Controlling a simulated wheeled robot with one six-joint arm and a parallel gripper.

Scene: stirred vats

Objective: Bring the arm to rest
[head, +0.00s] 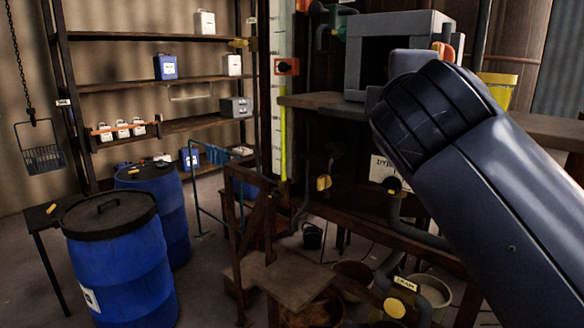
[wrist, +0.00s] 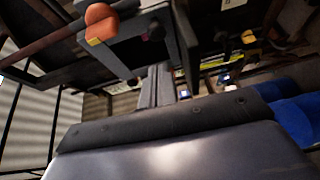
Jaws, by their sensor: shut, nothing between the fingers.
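My arm (head: 490,180) fills the right of the head view, dark blue-grey, reaching up and left from the lower right corner. Its thick ribbed joint stands in front of the shelf and the grey open box. My gripper is hidden in the head view. In the wrist view, my gripper (wrist: 157,82) shows as two narrow grey fingers close together beyond the dark wrist housing. They are shut with nothing between them.
A grey open-fronted box (head: 365,60) stands on a wooden shelf close behind my arm. Blue drums (head: 115,265) stand at left. Wooden steps (head: 290,275) and pipes fill the lower middle. A storage rack (head: 160,80) is at the back, and a wire basket (head: 40,155) hangs at far left.

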